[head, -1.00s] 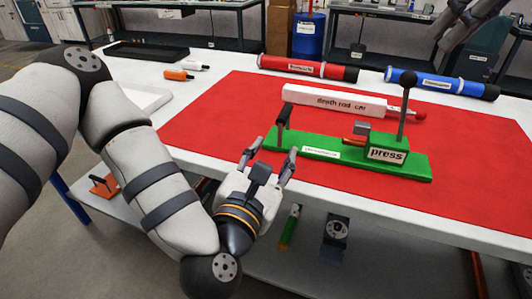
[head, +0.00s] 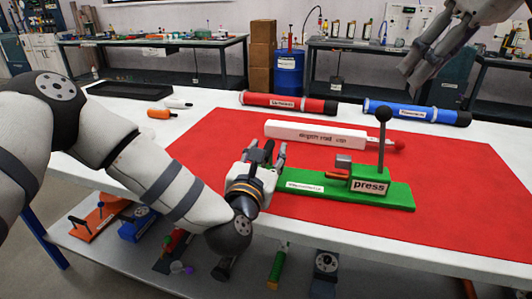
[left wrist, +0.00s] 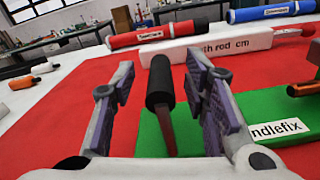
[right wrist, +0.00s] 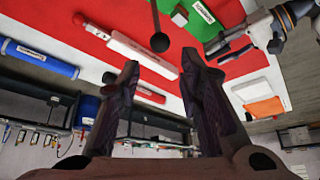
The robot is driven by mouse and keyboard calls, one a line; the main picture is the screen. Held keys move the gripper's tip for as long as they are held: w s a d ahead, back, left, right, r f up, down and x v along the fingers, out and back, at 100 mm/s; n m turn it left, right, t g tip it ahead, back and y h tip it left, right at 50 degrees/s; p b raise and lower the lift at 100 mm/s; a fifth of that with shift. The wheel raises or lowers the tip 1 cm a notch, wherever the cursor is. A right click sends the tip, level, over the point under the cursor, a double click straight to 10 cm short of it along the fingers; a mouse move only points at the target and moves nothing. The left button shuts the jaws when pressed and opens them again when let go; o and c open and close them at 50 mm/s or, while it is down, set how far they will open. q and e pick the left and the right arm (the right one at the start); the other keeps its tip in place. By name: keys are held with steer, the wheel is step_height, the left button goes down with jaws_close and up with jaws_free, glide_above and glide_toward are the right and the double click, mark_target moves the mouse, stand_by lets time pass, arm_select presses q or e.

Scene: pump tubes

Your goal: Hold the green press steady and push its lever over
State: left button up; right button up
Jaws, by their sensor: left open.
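The green press (head: 400,196) lies on the red mat, its lever (head: 381,145) upright with a black ball knob at the right end. The knob also shows in the right wrist view (right wrist: 159,42). My left gripper (head: 267,152) is at the press's left end, open. In the left wrist view, the press's black handle grip (left wrist: 160,85) stands between its two spread fingers (left wrist: 160,85), with gaps on both sides. In the head view my gripper largely hides this handle. My right gripper (head: 410,76) is open and empty, raised above and behind the lever; its fingers (right wrist: 158,75) are spread apart.
A white depth rod box (head: 320,132) lies behind the press. A red tube (head: 288,103) and a blue tube (head: 415,112) lie at the back of the table. The red mat (head: 470,215) is clear right of the press. Orange and white items (head: 160,113) lie left.

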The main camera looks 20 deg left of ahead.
arm_select(q)
jaws_close()
arm_select(e)
jaws_close()
steer(key=a+f+n+t+y, duration=0.5)
steer(key=a+f+n, duration=0.5)
steer(key=a, duration=0.2)
steer(key=s+d+n+t+y, duration=0.1)
steer(key=s+d+n+t, duration=0.2)
steer(key=s+d+t, duration=0.4)
steer(key=shift+s+r+n, duration=0.2)
steer(key=shift+s+n, duration=0.1)
steer(key=shift+s, duration=0.6)
steer(key=shift+a, duration=0.1)
